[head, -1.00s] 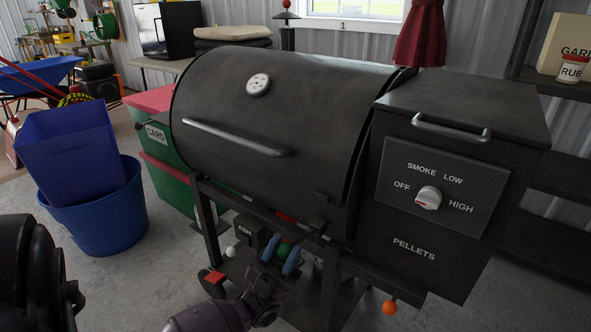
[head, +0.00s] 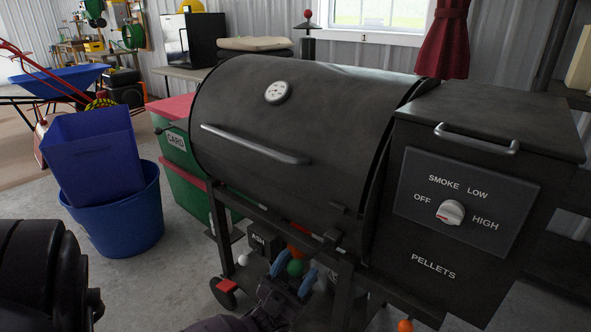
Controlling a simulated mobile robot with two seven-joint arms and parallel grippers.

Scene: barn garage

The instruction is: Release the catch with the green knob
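The green knob (head: 295,267) is a small ball under the black smoker's barrel, near its front right leg. My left gripper (head: 293,273) comes up from the bottom edge. Its two blue fingers stand apart on either side of the knob, with a gap between them. The knob shows at the fingertips; contact cannot be made out. An orange patch (head: 296,251) shows just above and behind the knob. The catch body is mostly hidden in shadow. My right gripper is not in view.
The black smoker (head: 280,115) fills the middle, with the pellet hopper (head: 433,265) at right. A white knob (head: 243,260) by the ash box (head: 263,241) and an orange knob (head: 404,326) are nearby. A blue tub (head: 115,222) stands left on open floor.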

